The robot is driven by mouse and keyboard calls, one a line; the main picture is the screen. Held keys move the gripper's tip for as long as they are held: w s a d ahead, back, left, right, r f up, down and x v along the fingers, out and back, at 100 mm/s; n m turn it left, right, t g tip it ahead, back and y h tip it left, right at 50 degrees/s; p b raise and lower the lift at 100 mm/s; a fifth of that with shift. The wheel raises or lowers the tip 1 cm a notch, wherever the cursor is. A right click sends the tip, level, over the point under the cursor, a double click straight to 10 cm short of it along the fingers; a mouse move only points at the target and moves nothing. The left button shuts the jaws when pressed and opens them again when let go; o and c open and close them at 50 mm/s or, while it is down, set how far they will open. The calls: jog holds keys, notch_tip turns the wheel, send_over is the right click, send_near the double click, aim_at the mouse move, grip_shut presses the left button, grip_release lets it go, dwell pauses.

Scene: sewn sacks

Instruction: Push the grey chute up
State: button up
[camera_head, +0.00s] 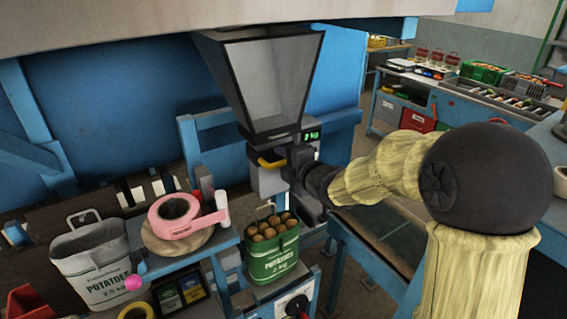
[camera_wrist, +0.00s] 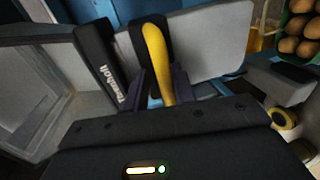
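The grey chute (camera_head: 268,182) hangs below the dark-framed hopper (camera_head: 265,80), with a yellow handle (camera_head: 270,163) on its front. My gripper (camera_head: 296,169) is at the right end of this handle, beside the chute and below the green display. In the wrist view the yellow handle (camera_wrist: 157,60) runs down between the dark fingers of my gripper (camera_wrist: 163,88). I cannot tell whether the fingers press on it. A grey panel (camera_wrist: 220,40), likely the chute, shows just right of the handle.
A green potato sack (camera_head: 273,262), full of potatoes, stands below the chute; its potatoes (camera_wrist: 298,30) show in the wrist view. A pale potato sack (camera_head: 97,262) and a pink tape dispenser (camera_head: 180,217) are at left. A blue frame surrounds the hopper.

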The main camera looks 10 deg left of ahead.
jog(key=shift+o, duration=0.6)
jog(key=shift+r, duration=0.15)
jog(key=shift+f, duration=0.2)
jog(key=shift+s+d, duration=0.15)
jog(key=b+v, duration=0.3)
jog(key=v, duration=1.4)
jog(key=shift+r, duration=0.1)
